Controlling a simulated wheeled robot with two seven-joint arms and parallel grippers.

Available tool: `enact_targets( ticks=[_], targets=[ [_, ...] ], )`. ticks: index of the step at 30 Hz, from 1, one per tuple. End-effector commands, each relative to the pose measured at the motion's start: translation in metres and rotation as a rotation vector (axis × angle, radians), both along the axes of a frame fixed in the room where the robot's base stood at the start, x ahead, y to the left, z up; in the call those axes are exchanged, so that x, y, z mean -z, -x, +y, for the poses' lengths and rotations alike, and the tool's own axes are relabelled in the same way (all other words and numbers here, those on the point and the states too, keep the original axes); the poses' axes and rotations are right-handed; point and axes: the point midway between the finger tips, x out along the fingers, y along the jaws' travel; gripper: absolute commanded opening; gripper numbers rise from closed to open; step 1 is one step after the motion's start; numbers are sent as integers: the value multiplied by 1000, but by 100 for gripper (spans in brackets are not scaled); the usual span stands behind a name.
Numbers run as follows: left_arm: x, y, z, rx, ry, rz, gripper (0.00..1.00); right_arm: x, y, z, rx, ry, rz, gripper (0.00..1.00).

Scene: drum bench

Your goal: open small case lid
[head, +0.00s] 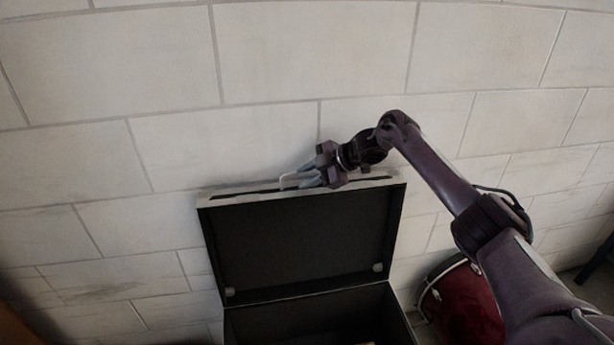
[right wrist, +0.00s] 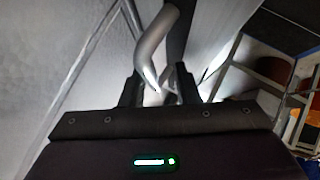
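The small case's lid (head: 300,238) stands raised, its dark lining facing me and its top edge close to the wall. The dark case base (head: 316,312) lies below and is cut off by the bottom of the head view. A pale grey handle (head: 288,180) is on the lid's top edge; it also shows as a curved bar in the right wrist view (right wrist: 153,48). My right gripper (head: 311,176) is at this edge beside the handle. In the right wrist view, its fingers (right wrist: 158,88) are apart, with the handle's bar between them. My left gripper is not in view.
A white block wall (head: 310,55) rises directly behind the lid. A red drum (head: 462,302) stands right of the case, below my right arm. A wooden shelf-like frame (right wrist: 262,68) shows at the right of the right wrist view.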

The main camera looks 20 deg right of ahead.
Motion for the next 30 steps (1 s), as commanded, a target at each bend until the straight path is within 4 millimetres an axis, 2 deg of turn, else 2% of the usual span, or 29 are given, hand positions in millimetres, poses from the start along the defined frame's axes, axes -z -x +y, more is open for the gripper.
enact_targets(
  ticks=[11, 22, 30],
  targets=[
    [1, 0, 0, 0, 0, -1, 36, -3, 4, -4, -2, 0, 2, 33],
    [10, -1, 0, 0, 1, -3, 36, -38, 33, -40, 2, 1, 0, 33],
    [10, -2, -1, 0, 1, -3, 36, -48, 41, -48, 0, -1, -1, 33]
  ],
)
